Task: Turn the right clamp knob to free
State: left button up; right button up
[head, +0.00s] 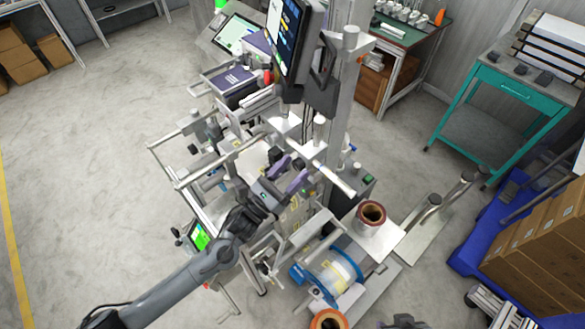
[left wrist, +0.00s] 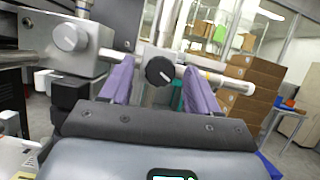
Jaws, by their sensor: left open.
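My left gripper (head: 297,167) reaches the middle of the machine in the head view, its two purple fingers spread apart. In the left wrist view my left gripper (left wrist: 157,66) is open with nothing held. A round black knob (left wrist: 160,72) with a white pointer mark shows between the fingers, beyond their tips as far as I can tell. The pointer slants down to the right. The knob sits on a pale block with a metal bar running right. A grey knob (left wrist: 69,36) on a metal block is to the left.
A large monitor (head: 287,40) stands on the machine above the gripper. Metal bars (head: 222,163) surround the work area. A brown reel (head: 371,214) and a blue-flanged reel (head: 335,272) are at the lower right. Open floor lies to the left.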

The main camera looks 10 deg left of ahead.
pick_arm(q)
jog(key=shift+w+d+r, duration=0.1)
jog(key=shift+w+d, duration=0.05)
jog(key=shift+d, duration=0.05)
jog(key=shift+c, duration=0.4)
jog(key=c, duration=1)
jog(key=shift+o, duration=0.2)
